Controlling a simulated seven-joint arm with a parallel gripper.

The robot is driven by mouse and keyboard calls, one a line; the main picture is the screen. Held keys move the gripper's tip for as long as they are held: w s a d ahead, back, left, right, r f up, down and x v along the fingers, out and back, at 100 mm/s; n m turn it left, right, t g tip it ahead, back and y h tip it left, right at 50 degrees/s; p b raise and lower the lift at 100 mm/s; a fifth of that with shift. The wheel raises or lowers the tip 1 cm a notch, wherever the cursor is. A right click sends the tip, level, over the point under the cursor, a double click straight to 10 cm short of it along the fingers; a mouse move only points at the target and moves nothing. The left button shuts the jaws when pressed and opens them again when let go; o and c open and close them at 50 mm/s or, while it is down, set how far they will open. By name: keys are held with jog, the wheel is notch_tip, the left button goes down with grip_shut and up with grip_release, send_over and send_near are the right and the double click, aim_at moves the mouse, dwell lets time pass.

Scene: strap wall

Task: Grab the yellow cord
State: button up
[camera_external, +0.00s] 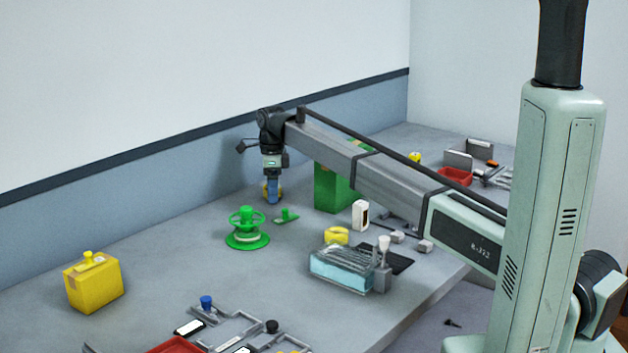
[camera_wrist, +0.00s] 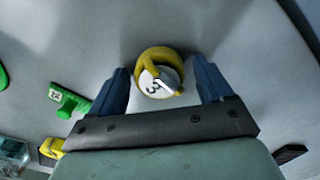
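A yellow curved, cord-like loop (camera_wrist: 152,53) around a white disc marked "3" (camera_wrist: 150,82) lies between my finger tips in the wrist view. In the external view a bit of yellow (camera_external: 266,191) shows at my fingers, mostly hidden by them. My gripper (camera_wrist: 160,67) points down with its two blue fingers spread, one on each side of the loop, with gaps visible. In the external view my gripper (camera_external: 273,198) is low over the far part of the table. Another yellow ring-shaped item (camera_external: 336,235) lies to the right; I cannot tell if it is cord.
A green reel (camera_external: 247,230) and small green piece (camera_external: 286,215) are close by. A green box (camera_external: 332,188) stands right of my gripper. A clear bluish box (camera_external: 342,270) is nearer the front, a yellow box (camera_external: 93,282) far left. The table between yellow box and reel is clear.

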jog(key=c, duration=1)
